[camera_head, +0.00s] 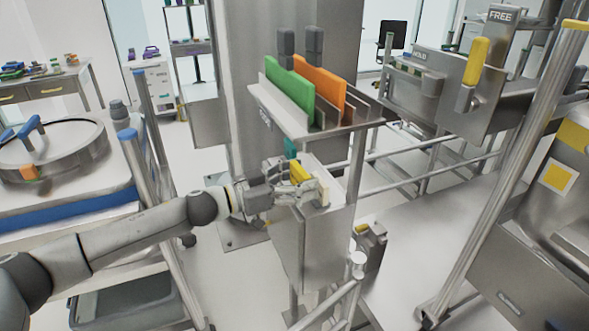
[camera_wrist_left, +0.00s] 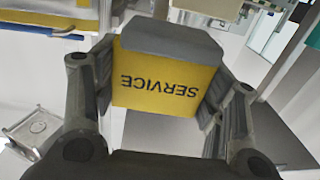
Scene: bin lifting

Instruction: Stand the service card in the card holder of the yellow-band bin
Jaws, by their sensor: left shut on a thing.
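My left gripper (camera_head: 303,187) is shut on the yellow service card (camera_head: 298,172), at the steel stand in the middle. In the left wrist view the card (camera_wrist_left: 168,80) sits between the two fingers. Its dark "SERVICE" lettering appears upside down, and a grey strip runs along its top edge in that picture. I cannot tell whether the card touches the stand. A steel bin (camera_head: 510,285) with yellow patches stands at the right edge; I cannot make out a card holder on it. My right gripper is not in view.
A rack (camera_head: 350,122) holding a green panel (camera_head: 290,88) and an orange panel (camera_head: 320,85) stands just behind the gripper. A round-lidded vessel (camera_head: 60,150) with a blue band is at left. Steel posts and rails stand at right. Pale floor shows between.

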